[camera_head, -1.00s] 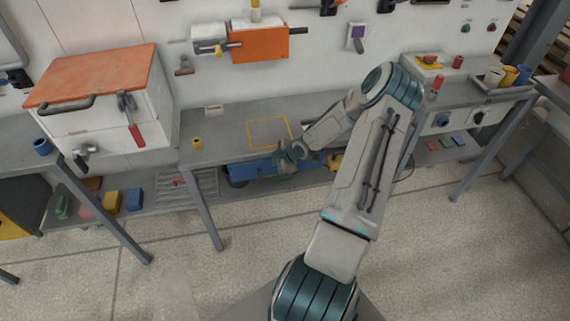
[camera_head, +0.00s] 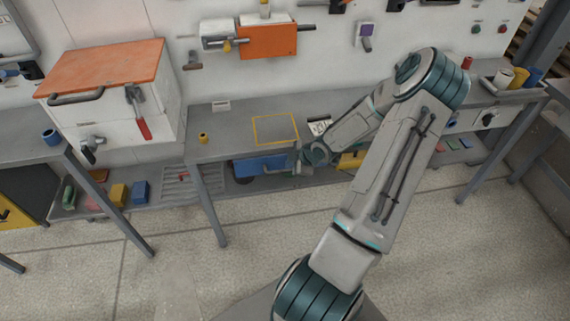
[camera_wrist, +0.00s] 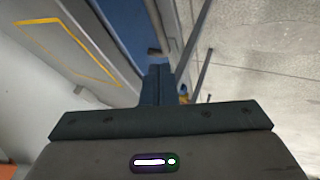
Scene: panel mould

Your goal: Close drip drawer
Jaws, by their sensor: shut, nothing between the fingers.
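A blue drawer (camera_head: 258,166) sits under the front edge of the grey workbench, below the yellow square outline; I take it for the drip drawer. A thin grey bar runs along its front. My gripper (camera_head: 297,160) is at the drawer's right part, and my wrist hides what lies behind it. In the wrist view the closed, empty fingers (camera_wrist: 158,72) point toward the blue drawer (camera_wrist: 122,14) and the grey bar beside it. I cannot tell whether the fingertips touch the drawer. How far the drawer stands out is unclear.
A white cabinet with an orange top (camera_head: 105,66) stands left. A lower shelf holds a slatted tray (camera_head: 193,180). The floor in front is clear.

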